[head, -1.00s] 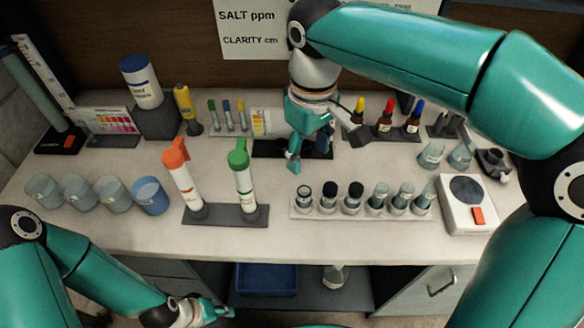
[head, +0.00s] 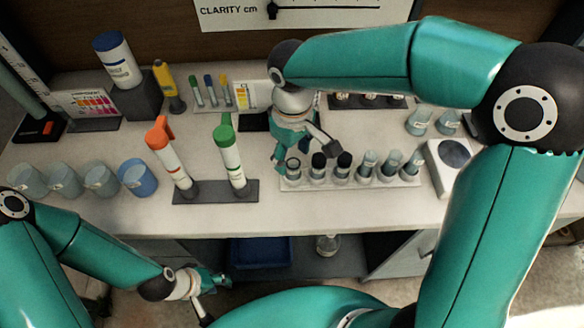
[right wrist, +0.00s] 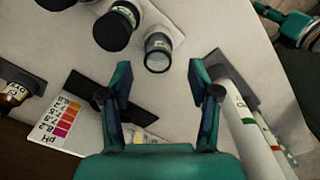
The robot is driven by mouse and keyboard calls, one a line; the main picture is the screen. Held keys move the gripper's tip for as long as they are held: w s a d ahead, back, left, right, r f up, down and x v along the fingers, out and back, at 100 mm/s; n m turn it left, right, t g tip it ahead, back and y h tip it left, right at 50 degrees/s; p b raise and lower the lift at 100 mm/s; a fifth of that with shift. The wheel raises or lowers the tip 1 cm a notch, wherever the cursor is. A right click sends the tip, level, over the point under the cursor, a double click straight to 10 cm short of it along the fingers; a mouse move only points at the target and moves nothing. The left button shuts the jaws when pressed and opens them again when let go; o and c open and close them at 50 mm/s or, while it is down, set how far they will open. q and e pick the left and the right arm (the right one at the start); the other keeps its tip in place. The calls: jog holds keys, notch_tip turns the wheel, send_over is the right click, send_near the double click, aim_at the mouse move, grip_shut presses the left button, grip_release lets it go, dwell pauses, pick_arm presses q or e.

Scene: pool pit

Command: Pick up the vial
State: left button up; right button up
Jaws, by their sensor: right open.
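A white rack (head: 350,184) holds a row of small vials at the front middle of the bench. The leftmost vial (head: 293,168) has no black cap. It also shows in the right wrist view (right wrist: 157,52), with a round glassy top. Two black-capped vials (head: 319,166) (head: 343,166) stand beside it, then several pale ones (head: 391,165). My right gripper (head: 302,150) is open and empty, at the left end of the rack. In the right wrist view its fingers (right wrist: 160,76) are apart, with the leftmost vial just beyond the gap. My left gripper (head: 212,294) hangs low before the bench; its jaws are unclear.
A stand with orange- and green-topped tubes (head: 216,196) is close left of the rack. Cups (head: 101,179) stand farther left. A scale (head: 447,154) is right of the rack. Dropper bottles (head: 370,100) are behind, partly hidden by my right arm. The bench front is clear.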

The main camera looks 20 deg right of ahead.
aim_at(294, 166)
jog(key=f, duration=0.1)
jog(key=f+p, duration=0.1)
jog(key=f, duration=0.1)
jog(key=shift+s+d+f, duration=0.1)
jog(key=shift+d+f, duration=0.1)
jog(key=shift+f, duration=0.75)
jog(key=c, duration=1.1)
jog(key=shift+r, duration=0.1)
notch_tip(294, 166, up, 20)
